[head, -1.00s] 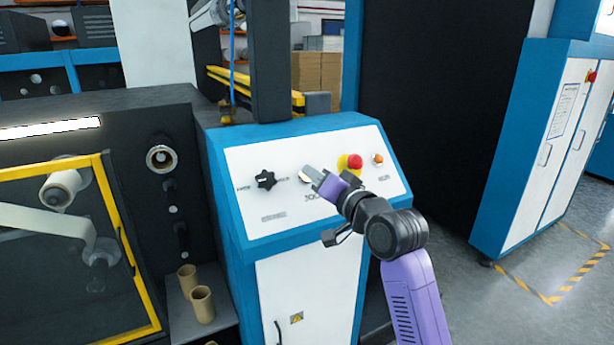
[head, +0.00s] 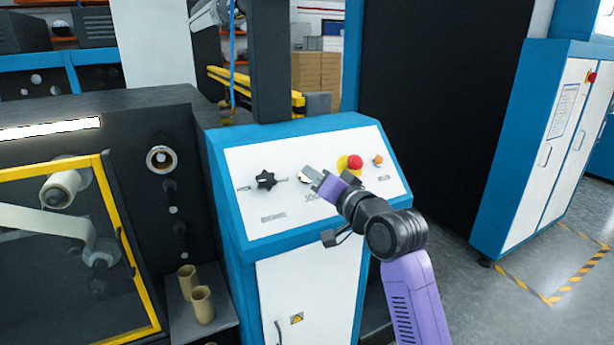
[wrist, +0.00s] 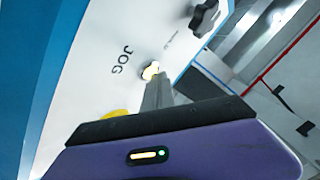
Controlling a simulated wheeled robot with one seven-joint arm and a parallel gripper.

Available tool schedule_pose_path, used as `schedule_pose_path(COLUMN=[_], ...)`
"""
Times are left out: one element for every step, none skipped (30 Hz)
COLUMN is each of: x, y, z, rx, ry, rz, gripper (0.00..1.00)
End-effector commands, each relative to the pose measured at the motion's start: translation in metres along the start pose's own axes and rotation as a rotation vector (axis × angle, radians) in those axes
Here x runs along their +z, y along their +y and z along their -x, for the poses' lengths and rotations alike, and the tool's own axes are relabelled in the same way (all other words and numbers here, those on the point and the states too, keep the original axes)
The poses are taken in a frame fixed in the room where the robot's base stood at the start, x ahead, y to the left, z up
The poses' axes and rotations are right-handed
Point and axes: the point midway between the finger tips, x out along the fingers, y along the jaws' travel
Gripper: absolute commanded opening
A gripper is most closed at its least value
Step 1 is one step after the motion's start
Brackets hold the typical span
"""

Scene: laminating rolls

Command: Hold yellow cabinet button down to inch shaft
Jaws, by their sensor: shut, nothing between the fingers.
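My gripper (wrist: 155,78) is shut and empty. Its fingertips overlap the lower edge of the button in that view, and I cannot tell whether they press it. In the head view my gripper (head: 309,173) reaches to the cabinet's sloped panel (head: 270,222) from the right. There the fingertips hide most of the button. The shaft cannot be made out for certain.
A black star knob (head: 266,180) sits left of the button. A red mushroom button on a yellow base (head: 354,162) and a small orange button (head: 378,160) sit to the right, close to my wrist. A yellow-framed window (head: 115,215) and cardboard tubes (head: 203,305) are at left.

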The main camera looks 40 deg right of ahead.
Motion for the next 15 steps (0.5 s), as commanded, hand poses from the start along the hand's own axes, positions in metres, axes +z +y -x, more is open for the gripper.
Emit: schedule_pose_path(x=[0.0008,0.0008,0.0008,0.0008,0.0008,0.0008,0.0008,0.0008,0.0006,0.0002,-0.0002,-0.0009,-0.0016,-0.0024,-0.0036], y=[0.0004,0.0004,0.0004,0.0004,0.0004,0.0004,0.0004,0.0004,0.0002,-0.0001,-0.0005,-0.0013,-0.0021,-0.0029,-0.0040], z=[-0.0001,-0.0001,-0.0001,-0.0001,-0.0001,-0.0001,-0.0001,-0.0001,0.0000,0.0003,0.0006,0.0013,0.0020,0.0028,0.0040], rx=[0.001,0.001,0.001,0.001,0.001,0.001,0.001,0.001,0.001,0.001,0.001,0.001,0.001,0.001,0.001], ry=[-0.002,-0.002,-0.002,-0.002,-0.002,-0.002,-0.002,-0.002,-0.002,-0.002,-0.002,-0.002,-0.002,-0.002,-0.002], rz=[0.000,0.000,0.000,0.000,0.000,0.000,0.000,0.000,0.000,0.000,0.000,0.000,0.000,0.000,0.000], gripper=[0.00,0.00,0.00,0.00,0.00,0.00,0.00,0.00,0.00,0.00,0.00,0.00,0.00,0.00,0.00])
